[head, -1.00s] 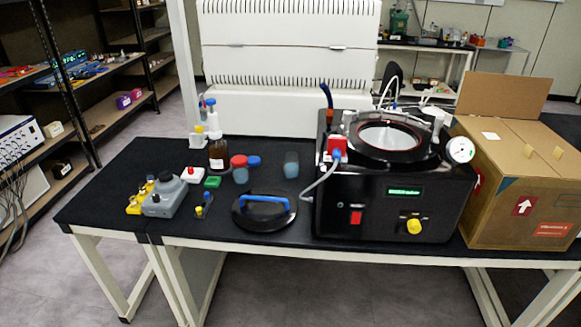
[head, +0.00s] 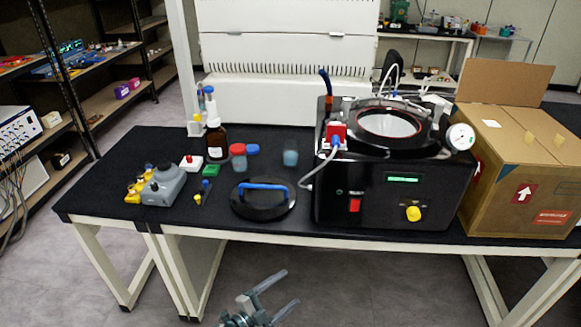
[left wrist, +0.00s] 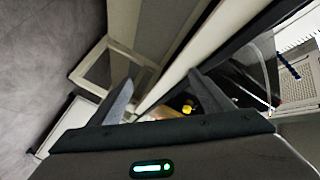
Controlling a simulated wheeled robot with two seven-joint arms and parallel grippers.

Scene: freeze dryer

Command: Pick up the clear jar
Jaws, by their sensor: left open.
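The clear jar (head: 290,158) stands on the black bench top, just left of the black freeze dryer, with bluish contents low inside. A red-capped jar (head: 238,158) stands to its left with a blue cap (head: 252,150) beside it. My left gripper (head: 291,287) is at the bottom of the head view, in front of the table, below and well apart from the jar. Its fingers are spread and empty. In the left wrist view the open fingers (left wrist: 161,78) show with nothing between them; I cannot make out the jar there. My right gripper is not in view.
The freeze dryer (head: 385,195) stands right of the jar, with a cardboard box (head: 515,185) beyond it. A black lid with a blue handle (head: 263,200) lies in front of the jar. A brown bottle (head: 216,140) and small items stand left. The table's front edge (head: 250,238) lies between gripper and jar.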

